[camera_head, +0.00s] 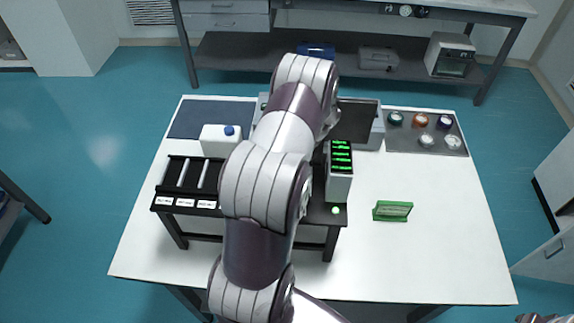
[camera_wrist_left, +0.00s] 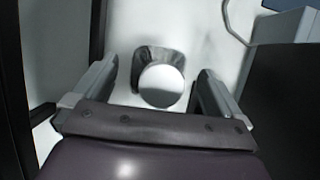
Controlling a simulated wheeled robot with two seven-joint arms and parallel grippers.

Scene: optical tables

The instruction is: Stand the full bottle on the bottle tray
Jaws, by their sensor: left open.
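In the left wrist view a bottle with a round white cap (camera_wrist_left: 161,85) and a dark, glassy body stands on a white surface between my left gripper's fingers. My left gripper (camera_wrist_left: 158,92) is open, with a gap to the bottle on both sides. In the head view my own left arm covers the middle of the table and hides this gripper and bottle. A grey tray (camera_head: 399,145) at the back right holds several bottles with coloured and white caps. I cannot tell how full any bottle is. Only a small part of my right arm's end shows at the bottom right.
A white jug with a blue cap (camera_head: 217,144) stands by a dark blue mat (camera_head: 190,120). A black rack (camera_head: 174,183) is front left. The white table (camera_head: 440,240) is clear at front right.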

